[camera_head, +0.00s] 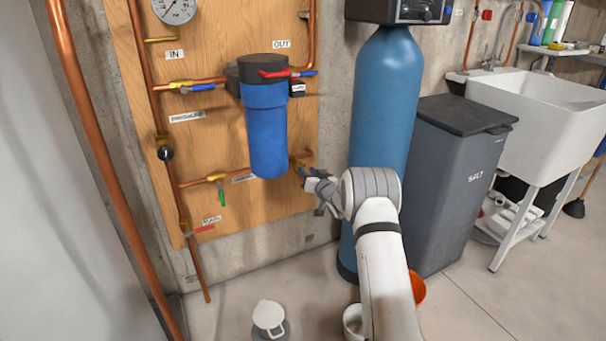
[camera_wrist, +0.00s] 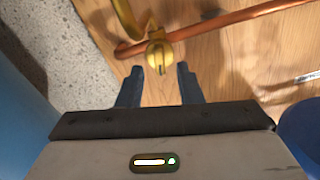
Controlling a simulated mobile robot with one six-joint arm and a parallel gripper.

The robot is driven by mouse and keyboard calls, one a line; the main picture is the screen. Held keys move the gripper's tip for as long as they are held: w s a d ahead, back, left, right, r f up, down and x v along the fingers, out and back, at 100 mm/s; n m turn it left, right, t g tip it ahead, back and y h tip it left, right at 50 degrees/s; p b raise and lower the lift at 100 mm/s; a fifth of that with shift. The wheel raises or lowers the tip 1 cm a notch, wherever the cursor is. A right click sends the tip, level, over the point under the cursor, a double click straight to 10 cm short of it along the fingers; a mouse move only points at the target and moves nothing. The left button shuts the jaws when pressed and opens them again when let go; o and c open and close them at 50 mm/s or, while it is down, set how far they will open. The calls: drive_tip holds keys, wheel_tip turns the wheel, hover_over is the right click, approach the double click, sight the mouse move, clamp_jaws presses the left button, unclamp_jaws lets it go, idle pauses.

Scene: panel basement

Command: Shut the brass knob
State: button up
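A brass fitting with a small brass knob (camera_wrist: 157,50) is on the copper pipe at the top middle of the wrist view. The knob faces my gripper (camera_wrist: 158,76) and lies just beyond the gap between the two dark fingers. The fingers are apart and nothing shows held between them. In the head view my gripper (camera_head: 316,184) is at the lower right edge of the wooden panel, right of the blue filter housing. Brass at the pipe end (camera_head: 300,159) shows just above it, but the knob itself cannot be made out there.
The blue filter housing (camera_head: 266,130) hangs close left of my gripper. The tall blue tank (camera_head: 385,95) stands close on the right, with a grey salt bin (camera_head: 455,170) beyond. A white-lidded jug (camera_head: 268,315) stands on the floor.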

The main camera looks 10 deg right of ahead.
drive_tip(key=shift+x, duration=1)
drive_tip(key=shift+c, duration=0.5)
